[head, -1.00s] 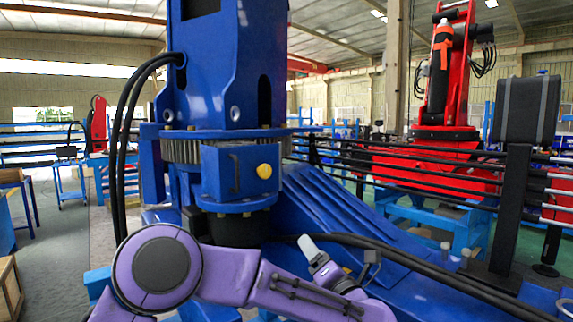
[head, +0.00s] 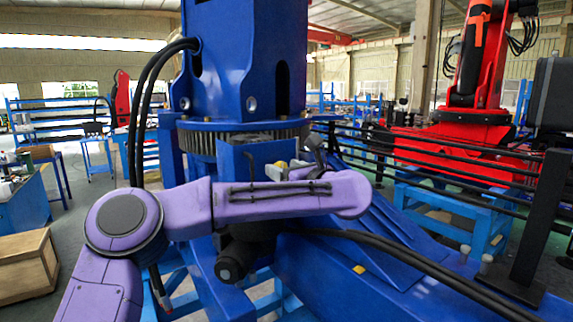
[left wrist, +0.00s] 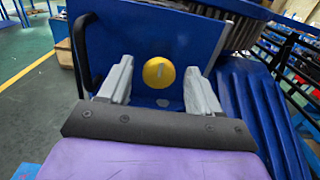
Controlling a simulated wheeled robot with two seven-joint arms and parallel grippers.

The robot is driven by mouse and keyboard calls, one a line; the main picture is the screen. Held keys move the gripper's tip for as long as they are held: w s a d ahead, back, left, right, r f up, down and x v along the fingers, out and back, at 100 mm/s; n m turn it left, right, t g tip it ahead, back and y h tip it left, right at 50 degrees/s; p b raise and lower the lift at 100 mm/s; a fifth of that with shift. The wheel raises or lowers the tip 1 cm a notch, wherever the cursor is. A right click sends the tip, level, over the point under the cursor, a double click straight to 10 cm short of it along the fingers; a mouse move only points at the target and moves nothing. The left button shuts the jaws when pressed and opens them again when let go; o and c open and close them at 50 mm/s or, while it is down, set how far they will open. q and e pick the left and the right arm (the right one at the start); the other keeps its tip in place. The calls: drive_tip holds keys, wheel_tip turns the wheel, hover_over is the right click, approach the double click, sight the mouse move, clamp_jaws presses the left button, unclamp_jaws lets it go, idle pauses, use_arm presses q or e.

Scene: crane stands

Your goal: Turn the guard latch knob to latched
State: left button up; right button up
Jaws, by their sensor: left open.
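The guard latch knob (left wrist: 158,73) is a round yellow knob on the front of a blue box (left wrist: 180,35), with a small, nearly upright pale mark on its face. In the left wrist view my left gripper (left wrist: 160,85) is open, with one pale grey finger on each side of the knob and a gap on both sides. In the head view the knob (head: 278,171) is mostly hidden behind my purple left arm and gripper (head: 290,166). My right gripper is in neither view.
The blue box sits below a toothed ring (head: 200,140) on a large blue crane column (head: 230,60). A black handle (left wrist: 82,50) stands left of the knob. Black cables (head: 150,90) hang at left. Black rails (head: 440,160) run at right.

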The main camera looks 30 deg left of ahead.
use_arm(q)
drive_tip(key=shift+s, duration=0.1)
drive_tip(key=shift+c, duration=0.4)
drive_tip(key=c, duration=0.9)
drive_tip(key=shift+c, duration=0.2)
drive_tip(key=shift+w+d+f+m+b, duration=0.1)
drive_tip(key=shift+m+b, duration=0.15)
drive_tip(key=shift+m, duration=4.25)
drive_tip(key=shift+w+d+f+m+b, duration=0.1)
drive_tip(key=shift+m+b, duration=0.15)
drive_tip(key=shift+m, duration=4.25)
